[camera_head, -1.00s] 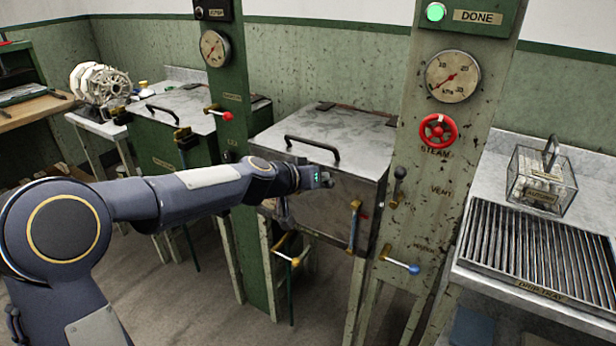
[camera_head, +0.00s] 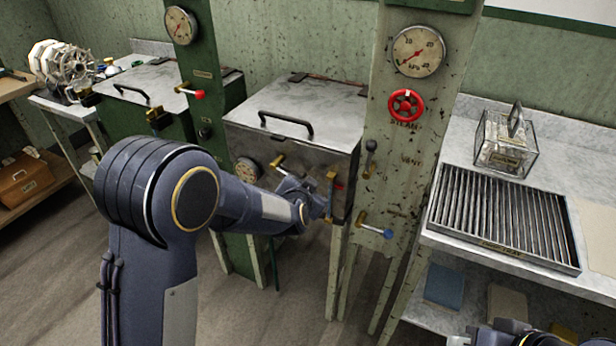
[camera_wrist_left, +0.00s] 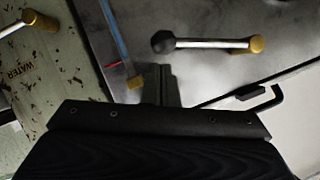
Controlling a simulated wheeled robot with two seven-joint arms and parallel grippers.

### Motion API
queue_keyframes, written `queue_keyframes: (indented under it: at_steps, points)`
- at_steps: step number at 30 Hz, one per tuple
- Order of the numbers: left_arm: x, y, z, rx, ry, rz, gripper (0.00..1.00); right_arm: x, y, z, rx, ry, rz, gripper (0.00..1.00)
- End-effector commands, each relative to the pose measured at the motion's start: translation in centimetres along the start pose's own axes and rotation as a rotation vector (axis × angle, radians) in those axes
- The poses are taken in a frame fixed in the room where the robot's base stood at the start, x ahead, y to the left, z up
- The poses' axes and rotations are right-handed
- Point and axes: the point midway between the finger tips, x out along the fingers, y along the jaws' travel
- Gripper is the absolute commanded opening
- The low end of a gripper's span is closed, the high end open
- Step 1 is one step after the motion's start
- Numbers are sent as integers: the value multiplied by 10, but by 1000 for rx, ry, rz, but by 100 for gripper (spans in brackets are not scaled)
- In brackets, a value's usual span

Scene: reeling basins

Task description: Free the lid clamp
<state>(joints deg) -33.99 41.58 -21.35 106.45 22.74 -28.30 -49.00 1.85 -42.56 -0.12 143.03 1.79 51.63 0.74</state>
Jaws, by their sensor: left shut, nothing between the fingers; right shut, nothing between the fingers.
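The lid clamp (camera_head: 277,161) is a lever on the front of the near basin (camera_head: 300,106), just below its grey lid. In the left wrist view, its brass end (camera_wrist_left: 257,44), pale rod and black knob (camera_wrist_left: 162,42) show lying across the picture. My left gripper (camera_wrist_left: 164,74) is shut and empty, its tips close beside the black knob; I cannot tell whether they touch. In the head view my left wrist hides part of the lever. My right gripper (camera_head: 500,332) is at the bottom right edge, partly cut off, shut and empty.
A brass-ended gauge glass (camera_head: 331,195) stands right beside my left wrist. The green post (camera_head: 385,150) carries a red wheel (camera_head: 405,106), a black-knobbed lever (camera_head: 370,155) and a blue-tipped lever (camera_head: 375,228). A drip tray (camera_head: 503,215) lies on the right bench.

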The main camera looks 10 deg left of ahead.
Motion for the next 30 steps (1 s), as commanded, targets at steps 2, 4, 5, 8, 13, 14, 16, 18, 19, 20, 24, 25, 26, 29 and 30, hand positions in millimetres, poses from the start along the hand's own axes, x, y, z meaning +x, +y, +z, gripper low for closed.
queue_keyframes:
  at_steps: [2, 4, 5, 8, 13, 14, 16, 18, 19, 20, 24, 25, 26, 29, 30]
  points:
    - [2, 1, 5, -3, -1, -1, 0, 2, 1, 1, 0, 0, 0, 0]
    - [3, 2, 7, -4, 0, 0, 0, 2, 1, 1, 0, 0, 0, 0]
    - [4, 2, 8, -4, 0, 0, 0, 2, 1, 1, 0, 0, 0, 0]
    - [5, 3, 10, -5, -1, 0, 0, 3, 1, 2, 0, 0, 0, 0]
    - [6, 4, 12, -6, -3, 2, 0, 3, 1, 2, 0, 0, 0, 0]
    - [6, 4, 12, -7, -3, 2, 0, 3, 1, 2, 0, 0, 0, 0]
    - [6, 4, 12, -7, -4, 2, 0, 3, 1, 2, 0, 0, 0, 0]
    - [6, 4, 13, -7, -5, 3, 0, 3, 1, 2, 0, 0, 0, 0]
    - [6, 5, 13, -7, -6, 3, 0, 3, 1, 2, 0, 0, 0, 0]
    - [6, 5, 13, -7, -6, 3, 0, 3, 1, 2, 0, 0, 0, 0]
    - [6, 5, 14, -7, -8, 4, 0, 3, 2, 2, 0, 0, 0, 0]
    - [6, 5, 14, -7, -8, 4, 0, 3, 1, 2, 0, 0, 0, 0]
    - [6, 4, 14, -7, -8, 4, 0, 3, 1, 1, 0, 0, 0, 0]
    - [4, 1, 10, -7, -7, 3, 0, 0, 0, 0, 0, 0, 0, 0]
    - [3, -2, 7, -7, -6, 3, 0, -2, -1, -1, 0, 0, 0, 0]
